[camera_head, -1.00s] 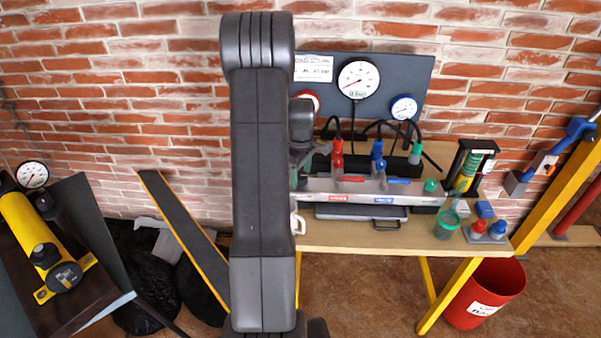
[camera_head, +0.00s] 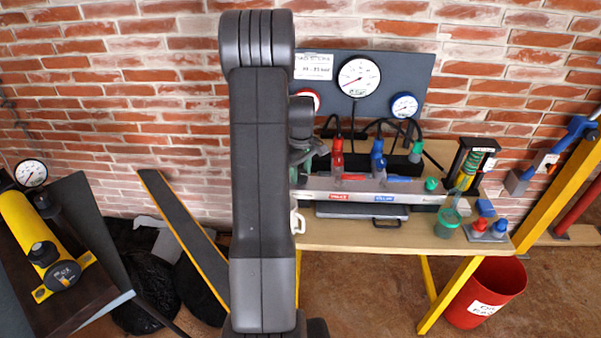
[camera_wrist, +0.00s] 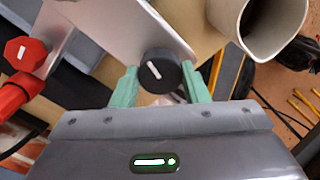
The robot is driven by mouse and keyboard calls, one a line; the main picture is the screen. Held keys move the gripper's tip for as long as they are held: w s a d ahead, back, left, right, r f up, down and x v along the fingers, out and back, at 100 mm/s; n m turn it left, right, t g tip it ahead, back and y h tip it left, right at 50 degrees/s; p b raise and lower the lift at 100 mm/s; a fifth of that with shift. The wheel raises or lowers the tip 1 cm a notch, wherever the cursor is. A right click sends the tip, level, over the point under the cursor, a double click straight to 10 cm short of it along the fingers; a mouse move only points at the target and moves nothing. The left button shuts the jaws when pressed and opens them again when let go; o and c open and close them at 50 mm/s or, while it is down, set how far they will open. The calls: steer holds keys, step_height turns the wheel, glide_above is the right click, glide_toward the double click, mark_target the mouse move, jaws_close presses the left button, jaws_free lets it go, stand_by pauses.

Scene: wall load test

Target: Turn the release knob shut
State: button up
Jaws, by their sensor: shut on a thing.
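In the wrist view a round black knob (camera_wrist: 165,80) with a white pointer line sits at the end of a light grey manifold (camera_wrist: 110,25). The white line slants from upper left to lower right. My gripper (camera_wrist: 160,85) has its two green fingers on either side of the knob, shut on it. In the head view the manifold (camera_head: 420,199) lies along the bench, and my arm hides its left end and the knob. Part of my gripper (camera_head: 308,155) shows just right of my arm.
The manifold carries a red valve (camera_head: 337,155) and a blue valve (camera_head: 377,156). A gauge board (camera_head: 440,70) stands behind.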

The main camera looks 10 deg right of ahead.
mark_target(301, 174)
steer(key=m+b, duration=0.1)
steer(key=m, duration=0.3)
steer(key=shift+m, duration=0.3)
steer(key=m, duration=0.3)
steer(key=shift+m, duration=0.4)
steer(key=m+b, duration=0.1)
steer(key=m, duration=0.2)
steer(key=shift+m, duration=2)
steer(key=o, duration=1)
step_height(301, 174, up, 14)
steer(key=shift+s+f+b, duration=0.1)
steer(key=shift+b, duration=0.2)
